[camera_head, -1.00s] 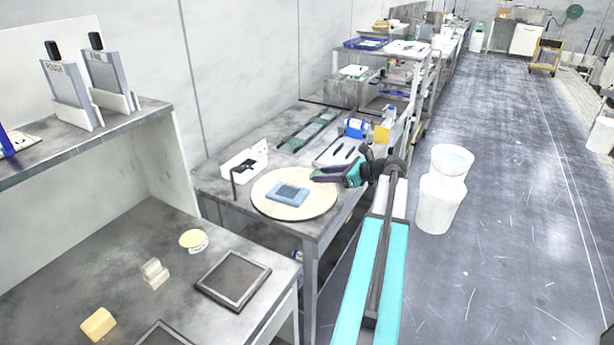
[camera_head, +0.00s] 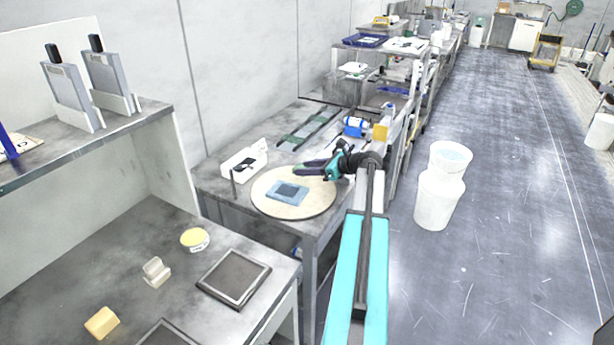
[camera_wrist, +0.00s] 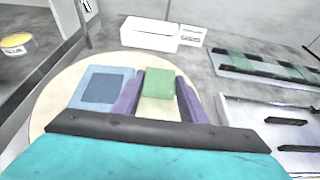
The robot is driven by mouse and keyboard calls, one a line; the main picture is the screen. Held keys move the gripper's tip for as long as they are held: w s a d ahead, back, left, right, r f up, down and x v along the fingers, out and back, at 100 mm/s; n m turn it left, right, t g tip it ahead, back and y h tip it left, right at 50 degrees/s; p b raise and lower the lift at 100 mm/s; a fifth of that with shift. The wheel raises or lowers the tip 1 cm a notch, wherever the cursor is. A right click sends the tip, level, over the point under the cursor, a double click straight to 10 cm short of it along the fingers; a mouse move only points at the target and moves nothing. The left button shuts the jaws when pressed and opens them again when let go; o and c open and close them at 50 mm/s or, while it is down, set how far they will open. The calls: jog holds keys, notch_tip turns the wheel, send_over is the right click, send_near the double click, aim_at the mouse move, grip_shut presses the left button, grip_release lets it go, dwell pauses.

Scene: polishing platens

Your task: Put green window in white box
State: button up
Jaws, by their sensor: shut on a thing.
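In the wrist view, the green window (camera_wrist: 158,84) is a small flat green piece between the two purple fingers of my gripper (camera_wrist: 156,92), which is shut on it. In the head view, my gripper (camera_head: 308,168) is over the back right part of the round platen, and the green window cannot be made out there. The white box (camera_head: 244,165) stands on the bench at the platen's back left, apart from my gripper. In the wrist view the white box (camera_wrist: 150,35) is ahead, beyond the fingertips and the platen's far edge.
A blue square holder (camera_head: 287,194) lies on the round beige platen (camera_head: 268,207), left of my fingers in the wrist view. A dark post (camera_head: 233,184) stands by the white box. A rack with green pieces (camera_head: 306,131) and a light tray (camera_wrist: 245,112) lie to the right.

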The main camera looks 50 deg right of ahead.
aim_at(307, 182)
jog(key=shift+f+p, duration=0.5)
jog(key=shift+f, duration=1.25)
jog(key=shift+f, duration=0.15)
jog(key=o, duration=0.8)
jog(key=b+v, duration=0.3)
jog(key=v, duration=0.9)
